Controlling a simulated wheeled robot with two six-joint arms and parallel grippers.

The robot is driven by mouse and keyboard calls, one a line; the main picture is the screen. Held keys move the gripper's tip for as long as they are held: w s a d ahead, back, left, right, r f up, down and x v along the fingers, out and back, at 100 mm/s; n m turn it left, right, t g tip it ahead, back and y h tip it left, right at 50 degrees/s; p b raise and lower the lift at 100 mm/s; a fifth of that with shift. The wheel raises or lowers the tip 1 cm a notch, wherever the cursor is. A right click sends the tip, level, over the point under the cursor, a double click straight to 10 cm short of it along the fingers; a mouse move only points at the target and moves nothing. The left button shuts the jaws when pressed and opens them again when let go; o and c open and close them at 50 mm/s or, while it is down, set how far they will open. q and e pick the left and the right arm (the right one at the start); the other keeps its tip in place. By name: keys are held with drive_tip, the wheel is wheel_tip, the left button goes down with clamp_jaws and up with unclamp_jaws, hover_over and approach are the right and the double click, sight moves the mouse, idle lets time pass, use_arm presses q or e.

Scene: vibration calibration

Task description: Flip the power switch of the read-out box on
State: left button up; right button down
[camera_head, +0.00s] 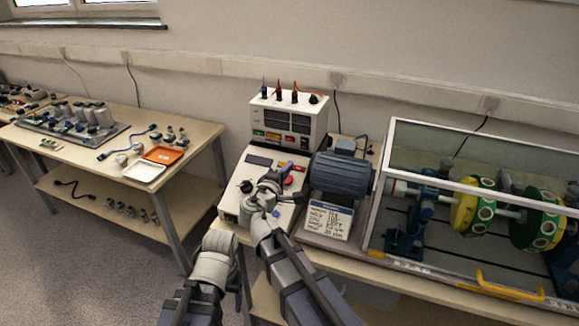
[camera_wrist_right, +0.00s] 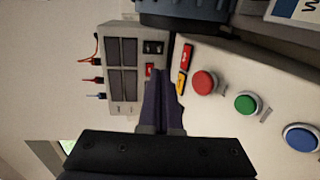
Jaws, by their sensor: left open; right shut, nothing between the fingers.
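The read-out box (camera_head: 313,123) stands upright at the back of the bench, with dark displays and a row of small coloured fittings along its lower front. In the right wrist view the box (camera_wrist_right: 113,105) appears turned sideways, with a black rocker-like fitting (camera_wrist_right: 152,47) and a small red fitting (camera_wrist_right: 150,70) near its lower edge. I cannot tell the power switch's position. My right gripper (camera_head: 283,172) is shut and empty above the sloped panel; in the wrist view its fingertips point at the box's lower front. My left gripper (camera_head: 222,238) is low, left of the right arm; its fingers are hardly visible.
The sloped control panel (camera_head: 238,203) has red, green and blue buttons. A blue-grey motor (camera_head: 343,174) and a written card (camera_head: 328,221) are to the right. A glass-sided rotor case (camera_head: 395,150) fills the right side. Plugs with leads (camera_head: 279,95) top the box.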

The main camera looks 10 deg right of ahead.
sight(304, 148)
use_arm(q)
drive_tip(key=shift+f+b, duration=0.65)
drive_tip(key=shift+f, duration=0.1)
use_arm(e)
drive_tip(key=x, duration=1.1)
drive_tip(key=shift+w+d, duration=0.2)
drive_tip(key=shift+w+f, duration=0.1)
drive_tip(key=shift+w+d, duration=0.1)
drive_tip(key=shift+s+f, duration=0.15)
drive_tip(key=shift+s, duration=0.3)
drive_tip(key=v, duration=0.4)
drive_tip(key=f+b+v, duration=0.1)
drive_tip(key=v, duration=0.1)
drive_tip(key=shift+w+a+f, duration=0.1)
drive_tip(key=shift+w+a, duration=0.05)
drive_tip(key=shift+a, duration=0.2)
drive_tip(key=s+a, duration=0.1)
drive_tip(key=s, duration=0.1)
drive_tip(key=s+a, duration=0.1)
drive_tip(key=s, duration=0.1)
drive_tip(key=s+a+f+b, duration=0.1)
drive_tip(key=s+a, duration=0.1)
drive_tip(key=shift+s, duration=0.1)
use_arm(q)
drive_tip(key=shift+s+a+f, duration=0.25)
drive_tip(key=shift+a+f, duration=0.65)
drive_tip(key=shift+a, duration=0.1)
